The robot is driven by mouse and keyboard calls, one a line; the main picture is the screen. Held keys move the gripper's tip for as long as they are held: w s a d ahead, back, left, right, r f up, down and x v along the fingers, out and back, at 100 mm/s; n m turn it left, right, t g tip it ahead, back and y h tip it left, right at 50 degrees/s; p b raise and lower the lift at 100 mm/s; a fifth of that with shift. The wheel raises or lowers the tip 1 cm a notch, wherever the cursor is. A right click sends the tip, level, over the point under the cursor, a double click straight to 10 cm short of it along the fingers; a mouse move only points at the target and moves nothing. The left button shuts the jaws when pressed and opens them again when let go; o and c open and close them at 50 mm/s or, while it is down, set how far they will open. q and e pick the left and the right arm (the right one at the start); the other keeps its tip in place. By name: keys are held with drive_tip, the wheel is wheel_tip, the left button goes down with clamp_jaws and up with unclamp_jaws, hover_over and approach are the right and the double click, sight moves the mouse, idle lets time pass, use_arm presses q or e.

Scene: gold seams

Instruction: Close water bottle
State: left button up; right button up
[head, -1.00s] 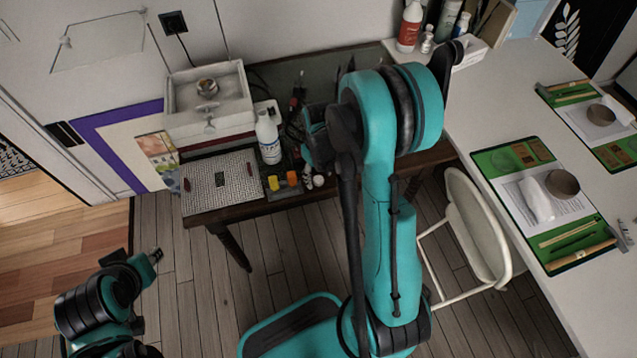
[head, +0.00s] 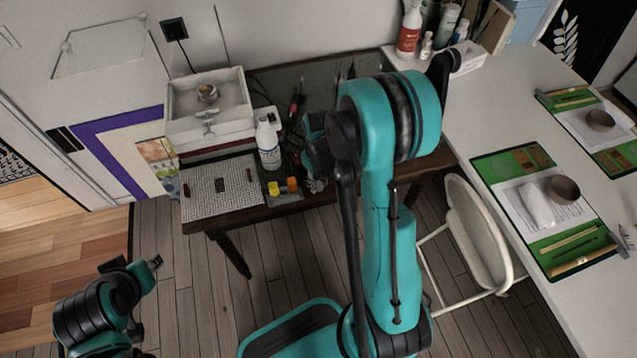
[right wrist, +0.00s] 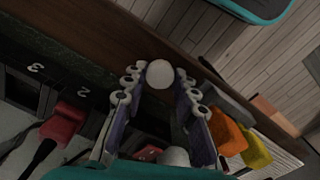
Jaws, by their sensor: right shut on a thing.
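A white bottle with a printed label (head: 268,145) stands upright on the dark desk; its top is too small to tell in detail. My right gripper (head: 317,184) is low over the front edge of the desk, right of the bottle and apart from it. In the right wrist view, the right gripper's fingers (right wrist: 165,92) are closed around a round white cap (right wrist: 160,73) at their tips. Another white rounded thing (right wrist: 175,157) shows partly behind the fingers; I cannot tell what it is. My left gripper (head: 155,262) is low at the left, away from the desk; its jaws are unclear.
A yellow block (head: 273,188) and an orange block (head: 292,184) lie left of the right gripper. A patterned board (head: 219,188) and a white box (head: 208,105) are left of the bottle. A white chair (head: 477,235) and white table (head: 465,115) are at the right.

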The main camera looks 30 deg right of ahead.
sight(318, 187)
drive_tip(key=r, duration=0.1)
drive_tip(key=r+p, duration=0.1)
drive_tip(key=r, duration=0.1)
drive_tip(key=r+p, duration=0.1)
drive_tip(key=shift+s+a+r, duration=0.2)
drive_tip(key=shift+s+r, duration=0.05)
drive_tip(key=shift+r, duration=0.1)
drive_tip(key=s+a+r+p, duration=0.4)
drive_tip(key=s+a+r, duration=0.2)
drive_tip(key=s, duration=0.2)
drive_tip(key=shift+s+a, duration=0.35)
drive_tip(key=shift+s, duration=0.05)
